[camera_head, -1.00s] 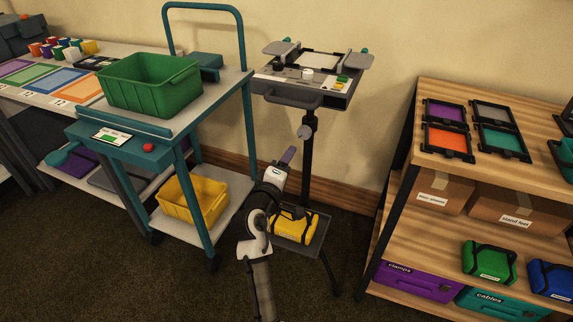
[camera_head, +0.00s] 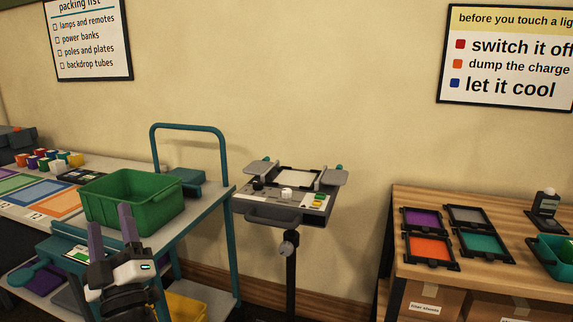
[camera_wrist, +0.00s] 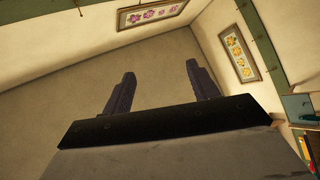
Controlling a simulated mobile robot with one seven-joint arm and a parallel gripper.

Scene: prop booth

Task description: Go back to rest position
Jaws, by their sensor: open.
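My gripper (camera_head: 112,232) is raised, with its two purple-grey fingers pointing up and spread apart, in front of the teal cart at the lower left of the head view. The wrist view shows the same fingers (camera_wrist: 162,95) open with nothing between them. Behind them are bare wall and framed flower pictures (camera_wrist: 152,14). In the head view, the fingers overlap the near left part of the green bin (camera_head: 150,205). I cannot tell how far apart they are in depth.
The teal cart (camera_head: 228,215) carries the green bin and has a yellow bin (camera_head: 187,307) below. A stand with a grey tray (camera_head: 275,214) is at centre. A wooden shelf (camera_head: 490,205) with coloured framed panels is at right. Wall between them is clear.

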